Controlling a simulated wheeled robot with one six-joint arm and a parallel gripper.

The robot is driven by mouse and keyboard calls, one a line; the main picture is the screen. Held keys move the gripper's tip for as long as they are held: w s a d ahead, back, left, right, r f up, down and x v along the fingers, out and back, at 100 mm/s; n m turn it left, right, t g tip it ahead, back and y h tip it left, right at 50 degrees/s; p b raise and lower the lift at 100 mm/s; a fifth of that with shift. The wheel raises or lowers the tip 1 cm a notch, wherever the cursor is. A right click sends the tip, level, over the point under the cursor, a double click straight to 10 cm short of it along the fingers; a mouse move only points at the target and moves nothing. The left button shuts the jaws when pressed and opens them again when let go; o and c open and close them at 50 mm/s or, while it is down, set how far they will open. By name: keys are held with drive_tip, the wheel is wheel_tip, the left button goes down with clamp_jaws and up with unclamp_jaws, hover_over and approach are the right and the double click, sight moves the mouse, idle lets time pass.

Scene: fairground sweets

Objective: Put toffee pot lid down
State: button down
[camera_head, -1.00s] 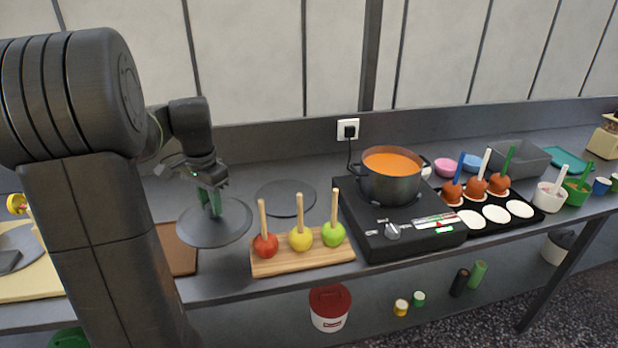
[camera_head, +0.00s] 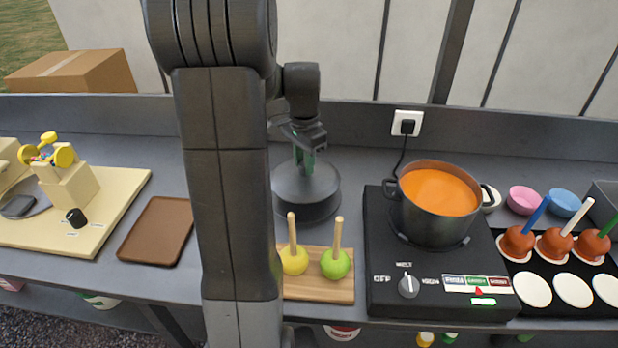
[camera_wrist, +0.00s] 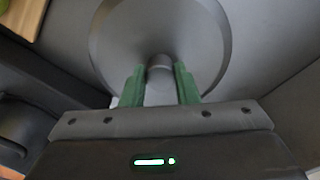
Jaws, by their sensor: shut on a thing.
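My gripper (camera_head: 303,166) is shut on the knob of the toffee pot lid (camera_head: 300,186), a flat grey disc held level. The wrist view shows the green fingers (camera_wrist: 160,88) on either side of the knob and the lid (camera_wrist: 118,40) around it. The lid is over a dark round mat (camera_head: 318,215), whose front edge shows below it. I cannot tell whether the lid touches the mat. The toffee pot (camera_head: 436,226) stands uncovered on the black cooker, full of orange toffee (camera_head: 438,190).
A wooden board (camera_head: 318,291) with apples on sticks lies just in front of the mat; my arm hides its left part. The black cooker (camera_head: 385,290) is to the right. A brown tray (camera_head: 157,230) lies on the left. The counter behind the mat is clear.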

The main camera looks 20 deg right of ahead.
sight(305, 177)
drive_tip(key=shift+f, duration=2.55)
drive_tip(key=shift+f, duration=0.1)
drive_tip(key=c, duration=1.1)
unclamp_jaws()
wheel_tip(305, 177, up, 12)
drive_tip(key=shift+r, duration=0.15)
